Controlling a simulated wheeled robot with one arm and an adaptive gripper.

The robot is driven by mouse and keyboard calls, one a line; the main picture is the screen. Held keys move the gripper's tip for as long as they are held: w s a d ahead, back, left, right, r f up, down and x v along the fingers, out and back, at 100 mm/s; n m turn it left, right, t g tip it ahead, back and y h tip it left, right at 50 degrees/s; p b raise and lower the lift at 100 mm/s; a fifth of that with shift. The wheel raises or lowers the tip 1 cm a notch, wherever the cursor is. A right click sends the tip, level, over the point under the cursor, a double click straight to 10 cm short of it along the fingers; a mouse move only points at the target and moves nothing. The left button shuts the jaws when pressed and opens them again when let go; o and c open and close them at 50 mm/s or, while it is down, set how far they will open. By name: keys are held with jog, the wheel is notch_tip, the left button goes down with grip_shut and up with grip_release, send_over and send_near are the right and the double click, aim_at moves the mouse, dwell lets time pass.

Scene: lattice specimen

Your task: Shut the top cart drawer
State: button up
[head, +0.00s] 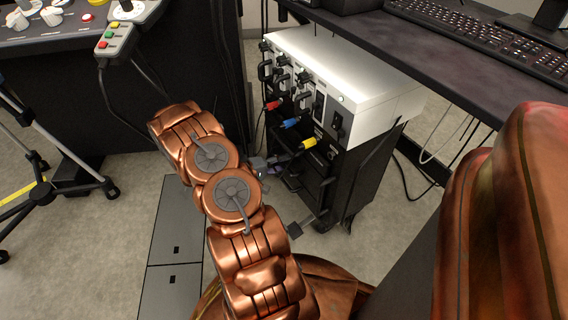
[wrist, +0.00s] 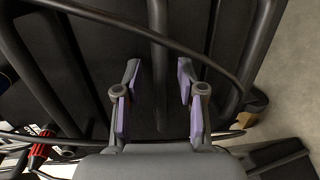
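The black cart (head: 352,178) stands under a white instrument box in the head view. Its dark drawer fronts with bar handles are partly hidden behind my arm and hanging cables, so I cannot tell how far the top drawer is out. My gripper (head: 268,166) is at the cart's front, near the upper drawers, small and partly hidden by my wrist. In the wrist view my gripper (wrist: 158,106) has its two purple-padded fingers apart, with nothing held between them. Dark panels and a dark bar (wrist: 158,50) lie beyond the fingertips; I cannot tell whether they touch.
The white instrument box (head: 345,75) has red, blue and yellow plugs and cables hanging over the cart's front. A desk with keyboards (head: 490,35) is at the right. A tripod (head: 50,180) stands at the left.

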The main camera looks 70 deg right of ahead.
jog(key=v, duration=1.1)
jog(key=shift+w+a, duration=0.15)
jog(key=shift+w, duration=0.05)
jog(key=s+a+r+y+p, duration=0.15)
jog(key=a+r+p, duration=0.35)
jog(key=r, duration=0.7)
jog(key=a+r+y+p, duration=0.2)
jog(key=a+r+p, duration=0.2)
jog(key=r+p, duration=0.55)
jog(key=s+a+r+y+p, duration=0.1)
jog(key=a+r+p, duration=0.3)
jog(key=r, duration=1)
jog(key=s+a+r+n+t+y+p, duration=0.2)
jog(key=s+a+r+p, duration=0.1)
jog(key=a+r+p, duration=0.5)
jog(key=s+a+r+n+t+y+p, duration=0.3)
jog(key=a+r+p, duration=0.5)
jog(key=r, duration=0.6)
jog(key=s+a+r+n+t+y+p, duration=0.2)
jog(key=s+a+r+p, duration=0.1)
jog(key=a+r+p, duration=0.5)
jog(key=a+r, duration=0.3)
jog(key=a, duration=0.1)
jog(key=shift+t, duration=0.4)
jog(key=shift+s+y, duration=0.1)
jog(key=shift+y, duration=0.15)
